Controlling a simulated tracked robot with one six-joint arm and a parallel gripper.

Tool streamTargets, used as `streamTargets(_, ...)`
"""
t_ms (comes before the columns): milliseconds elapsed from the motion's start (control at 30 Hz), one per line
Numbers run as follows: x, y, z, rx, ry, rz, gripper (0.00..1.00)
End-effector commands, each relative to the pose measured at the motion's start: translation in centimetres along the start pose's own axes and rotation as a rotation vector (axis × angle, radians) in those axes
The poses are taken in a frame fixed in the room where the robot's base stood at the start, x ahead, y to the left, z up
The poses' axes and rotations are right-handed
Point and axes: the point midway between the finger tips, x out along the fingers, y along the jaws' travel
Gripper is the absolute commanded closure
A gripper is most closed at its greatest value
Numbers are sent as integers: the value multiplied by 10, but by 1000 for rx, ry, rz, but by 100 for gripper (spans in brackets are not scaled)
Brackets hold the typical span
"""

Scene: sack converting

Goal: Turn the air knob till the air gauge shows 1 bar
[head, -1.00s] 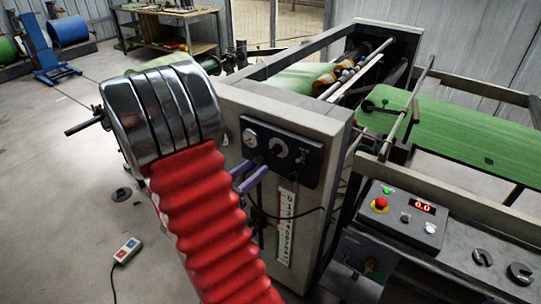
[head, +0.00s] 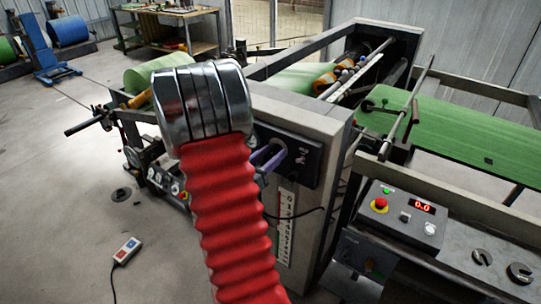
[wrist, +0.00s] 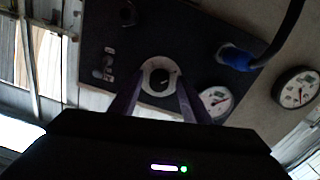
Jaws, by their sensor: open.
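The air knob (wrist: 159,80), black on a pale round dial, sits on the dark control panel (head: 309,142). In the wrist view it lies between and just beyond the fingertips of my gripper (wrist: 160,92); I cannot tell whether they touch it. My gripper (head: 268,160) is open, its purple fingers pointing at the panel in the head view. A white round gauge (wrist: 217,99) beside the knob is partly covered by a finger. A second white gauge (wrist: 296,89) is further right; its reading is too small to tell. My arm hides the panel gauge in the head view.
A blue fitting with a black hose (wrist: 237,57) and a small switch plate (wrist: 104,65) are near the knob. In the head view, a numbered scale strip (head: 286,225) hangs below the panel, and a control box (head: 403,215) with a red button stands to the right.

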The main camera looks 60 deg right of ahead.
Motion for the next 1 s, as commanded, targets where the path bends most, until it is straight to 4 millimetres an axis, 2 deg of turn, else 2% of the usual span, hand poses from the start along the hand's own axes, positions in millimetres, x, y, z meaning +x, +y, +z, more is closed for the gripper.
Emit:
streamTargets(200, 0, 0, 0, 0, 0, 0, 57)
streamTargets(767, 0, -1, 0, 0, 0, -2, 96)
streamTargets(1000, -1, -1, 0, 9, 0, -2, 98)
